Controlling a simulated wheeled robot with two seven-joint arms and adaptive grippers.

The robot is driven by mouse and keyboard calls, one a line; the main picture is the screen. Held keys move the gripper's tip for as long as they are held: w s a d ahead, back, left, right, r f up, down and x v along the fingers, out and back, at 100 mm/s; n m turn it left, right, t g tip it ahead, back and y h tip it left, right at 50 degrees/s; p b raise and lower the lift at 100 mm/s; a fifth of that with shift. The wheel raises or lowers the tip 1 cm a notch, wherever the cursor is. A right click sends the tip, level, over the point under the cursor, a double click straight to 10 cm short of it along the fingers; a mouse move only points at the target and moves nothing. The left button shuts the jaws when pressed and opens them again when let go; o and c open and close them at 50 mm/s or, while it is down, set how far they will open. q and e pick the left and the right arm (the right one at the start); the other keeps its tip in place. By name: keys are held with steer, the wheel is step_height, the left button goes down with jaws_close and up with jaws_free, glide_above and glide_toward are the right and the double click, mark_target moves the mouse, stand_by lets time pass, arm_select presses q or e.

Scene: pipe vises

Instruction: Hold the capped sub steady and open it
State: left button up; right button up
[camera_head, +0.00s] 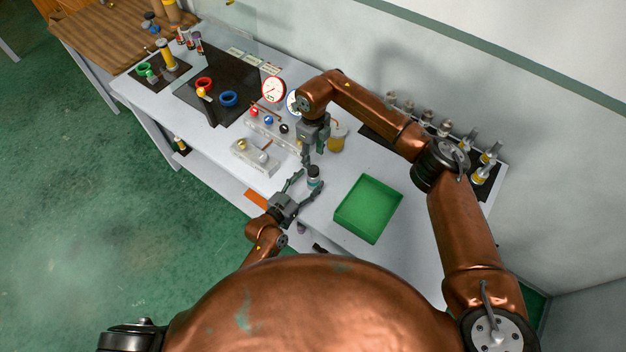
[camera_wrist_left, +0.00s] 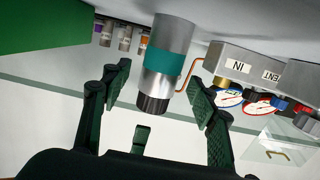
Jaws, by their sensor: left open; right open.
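The capped sub (camera_head: 314,173) stands upright on the table's near part, left of the green tray. In the left wrist view, which is upside down, the sub (camera_wrist_left: 168,62) is a silver cylinder with a teal band and a dark ribbed end pointing up from the table. My left gripper (camera_head: 310,187) is open, with its fingers to either side of the sub; a gap shows beside each finger in the wrist view (camera_wrist_left: 159,84). My right gripper (camera_head: 313,157) is open and empty, pointing down just above and behind the sub. Its contact with the sub cannot be told.
A green tray (camera_head: 368,208) lies right of the sub. A dark mat with several bottles (camera_head: 481,174) lies along the wall. Little free room surrounds the grippers.

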arm_select(q)
steer(key=shift+x, duration=1.5)
jaws_close()
